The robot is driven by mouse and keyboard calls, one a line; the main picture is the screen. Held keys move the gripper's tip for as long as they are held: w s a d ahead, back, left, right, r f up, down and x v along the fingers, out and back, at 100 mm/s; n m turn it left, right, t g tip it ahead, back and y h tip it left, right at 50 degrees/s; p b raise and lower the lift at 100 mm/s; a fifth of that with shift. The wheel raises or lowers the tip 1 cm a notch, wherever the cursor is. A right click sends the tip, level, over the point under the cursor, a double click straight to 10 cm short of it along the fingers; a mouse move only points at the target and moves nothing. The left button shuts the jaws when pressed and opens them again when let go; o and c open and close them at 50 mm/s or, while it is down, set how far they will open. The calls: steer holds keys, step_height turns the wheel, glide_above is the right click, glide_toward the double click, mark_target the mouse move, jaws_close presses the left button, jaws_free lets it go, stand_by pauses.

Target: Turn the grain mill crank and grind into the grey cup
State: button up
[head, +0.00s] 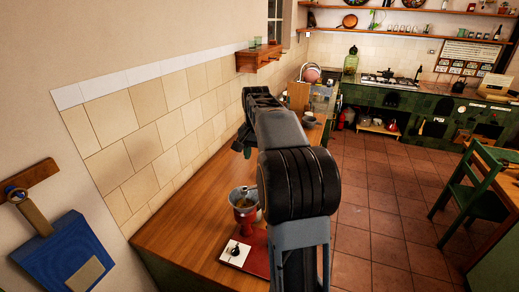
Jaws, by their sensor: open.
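The grain mill (245,214) stands on the wooden counter, with a red body and a grey metal hopper on top. It sits at the back of a red base (258,258), left of my arm. A thin pale piece beside the hopper may be the crank; my arm hides that side. I cannot make out the grey cup with certainty; my arm covers part of the counter. My gripper (241,149) is open, above the counter beyond the mill and apart from it. No object shows between its fingers.
A tiled wall (150,140) bounds the counter (180,230) on the left. A small wooden shelf (258,58) juts from it. A green chair (470,195) stands right on the tiled floor.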

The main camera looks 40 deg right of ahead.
mark_target(251, 189)
steer(key=shift+w+d+f+m, duration=0.1)
steer(key=shift+d+m, duration=0.05)
steer(key=shift+d, duration=0.25)
steer(key=shift+w+d+f+m, duration=0.1)
steer(key=shift+d+m, duration=0.05)
steer(key=shift+d, duration=0.25)
steer(key=shift+d+f, duration=0.1)
steer(key=shift+f, duration=1.85)
step_height(251, 189, down, 5)
steer(key=b, duration=0.2)
steer(key=shift+r+b, duration=0.1)
steer(key=shift+b, duration=0.3)
steer(key=shift+r, duration=0.2)
steer(key=shift+f, duration=0.15)
